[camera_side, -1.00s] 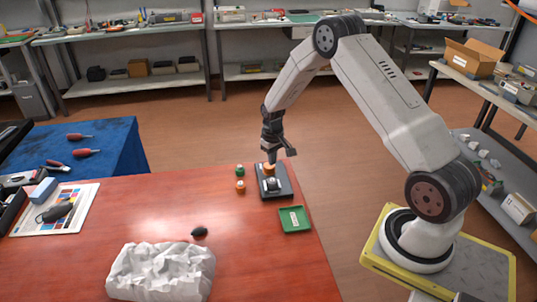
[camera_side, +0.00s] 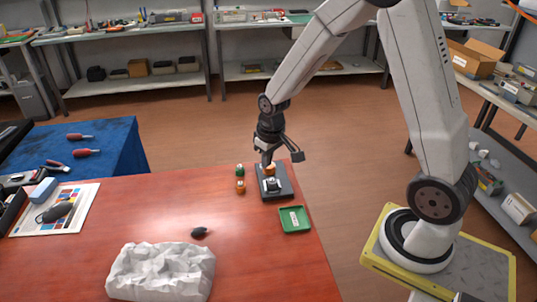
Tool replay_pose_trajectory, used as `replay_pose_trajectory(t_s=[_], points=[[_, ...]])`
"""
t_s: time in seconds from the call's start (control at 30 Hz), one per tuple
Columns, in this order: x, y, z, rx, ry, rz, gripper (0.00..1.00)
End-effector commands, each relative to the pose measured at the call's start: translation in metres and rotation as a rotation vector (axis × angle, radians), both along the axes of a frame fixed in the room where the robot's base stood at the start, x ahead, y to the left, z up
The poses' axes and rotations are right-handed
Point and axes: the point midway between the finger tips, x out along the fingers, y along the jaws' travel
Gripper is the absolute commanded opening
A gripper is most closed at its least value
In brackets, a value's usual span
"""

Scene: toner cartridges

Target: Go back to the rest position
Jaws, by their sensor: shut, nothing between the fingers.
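My gripper (camera_side: 267,158) is shut and empty. It points down just above the black tray (camera_side: 286,186) near the far right of the red table. An orange-topped item (camera_side: 270,170) stands on the tray directly under my fingertips. I cannot tell whether the tips touch it. A silver and dark piece (camera_side: 271,184) sits in front of it on the same tray.
A green-topped item (camera_side: 240,169) and an orange one (camera_side: 240,186) stand left of the tray. A green dish (camera_side: 295,219) lies in front. A dark bulb (camera_side: 199,232) and a crumpled white cloth (camera_side: 161,271) are nearer. The table's middle left is clear.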

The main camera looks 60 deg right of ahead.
Motion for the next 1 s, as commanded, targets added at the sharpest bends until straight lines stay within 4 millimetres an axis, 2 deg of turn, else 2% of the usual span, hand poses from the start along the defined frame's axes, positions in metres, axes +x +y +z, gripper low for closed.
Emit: replay_pose_trajectory(t_s=[0.2, 0.5, 0.7, 1.0], points=[[-0.040, 0.035, 0.022, -0.003, -0.045, 0.051, 0.00], [-0.092, 0.064, 0.035, 0.001, -0.092, 0.104, 0.00], [-0.105, 0.070, 0.036, 0.003, -0.102, 0.115, 0.00], [-0.106, 0.071, 0.036, 0.003, -0.102, 0.116, 0.00]])
